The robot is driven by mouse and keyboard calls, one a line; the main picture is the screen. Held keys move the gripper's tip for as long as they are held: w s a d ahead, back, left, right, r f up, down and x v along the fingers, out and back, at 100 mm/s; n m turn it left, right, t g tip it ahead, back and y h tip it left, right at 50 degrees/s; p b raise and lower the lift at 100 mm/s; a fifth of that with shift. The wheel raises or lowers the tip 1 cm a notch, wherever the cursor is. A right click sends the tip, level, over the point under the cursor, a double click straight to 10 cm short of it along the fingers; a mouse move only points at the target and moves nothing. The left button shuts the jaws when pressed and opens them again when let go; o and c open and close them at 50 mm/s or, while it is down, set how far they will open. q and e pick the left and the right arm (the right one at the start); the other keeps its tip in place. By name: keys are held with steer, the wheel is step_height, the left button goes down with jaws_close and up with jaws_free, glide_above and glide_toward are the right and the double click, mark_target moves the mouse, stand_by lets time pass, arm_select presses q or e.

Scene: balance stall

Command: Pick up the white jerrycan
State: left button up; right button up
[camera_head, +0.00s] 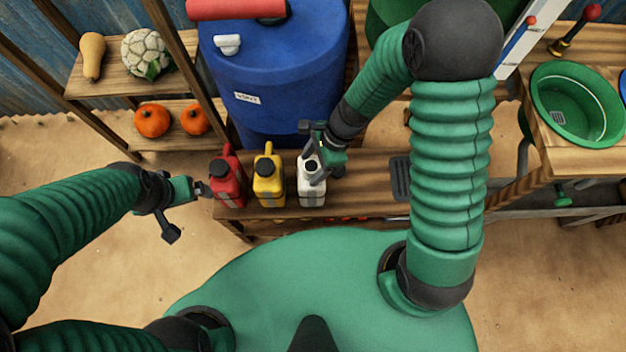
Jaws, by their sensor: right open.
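The white jerrycan (311,190) stands upright on a wooden bench, at the right end of a row of three. My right gripper (317,160) is open at the top of the white jerrycan and hides part of its upper end. I cannot tell whether the fingers touch it. My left gripper (195,196) is just left of the red jerrycan (229,182) at the left bench end. Whether its fingers are open or shut is not clear. The yellow jerrycan (269,180) stands between the red and white ones.
A large blue barrel (285,70) stands close behind the jerrycans. A shelf (100,86) with a gourd, a cauliflower and pumpkins is at the upper left. A green basin (577,105) sits on the right table. The wooden bench (370,170) has bare room right of the white jerrycan.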

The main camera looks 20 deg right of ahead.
steer(key=shift+a+r, duration=0.2)
steer(key=shift+a, duration=0.15)
steer(key=shift+c, duration=1.4)
steer(key=shift+a, duration=0.3)
steer(key=c, duration=0.5)
steer(key=shift+d, duration=0.2)
steer(key=c, duration=0.4)
arm_select(q)
steer(key=shift+s+a, duration=0.1)
steer(key=shift+a, duration=0.15)
arm_select(e)
steer(key=shift+s+d, duration=0.1)
steer(key=shift+d, duration=0.1)
jaws_close()
arm_select(q)
steer(key=shift+a, duration=0.2)
arm_select(e)
steer(key=shift+a, duration=0.15)
